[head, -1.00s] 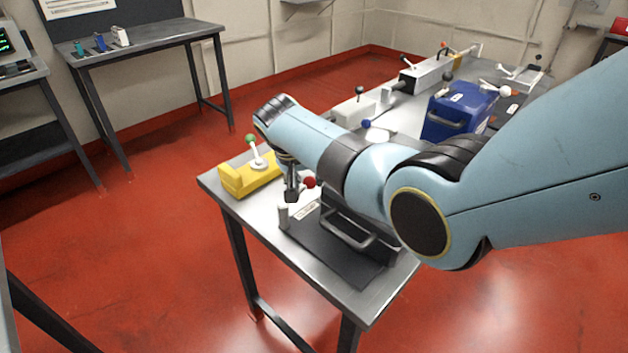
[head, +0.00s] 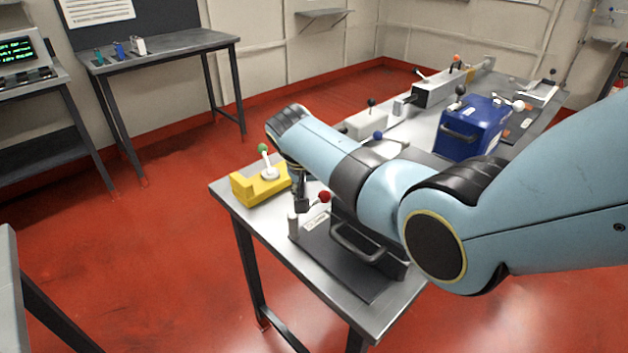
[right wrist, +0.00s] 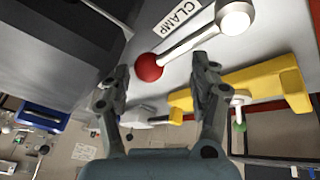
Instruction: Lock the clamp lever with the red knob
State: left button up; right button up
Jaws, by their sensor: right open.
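The clamp lever's red knob (head: 324,197) shows in the head view just right of my right gripper (head: 301,205). In the right wrist view the red knob (right wrist: 149,67) is at the end of a pale lever (right wrist: 190,42), whose white pivot (right wrist: 232,17) is at upper right. A CLAMP label (right wrist: 177,19) lies beside the lever. My right gripper (right wrist: 160,75) is open, its two fingers either side of the knob's end of the lever in that view. I cannot tell how far the fingertips are from the knob. My left gripper is not in view.
A yellow block (head: 258,187) with a green-knobbed lever stands close behind the gripper. A blue box (head: 470,127) stands farther back on the bench.

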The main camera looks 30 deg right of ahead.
jog(key=v, duration=1.1)
jog(key=shift+s, duration=0.15)
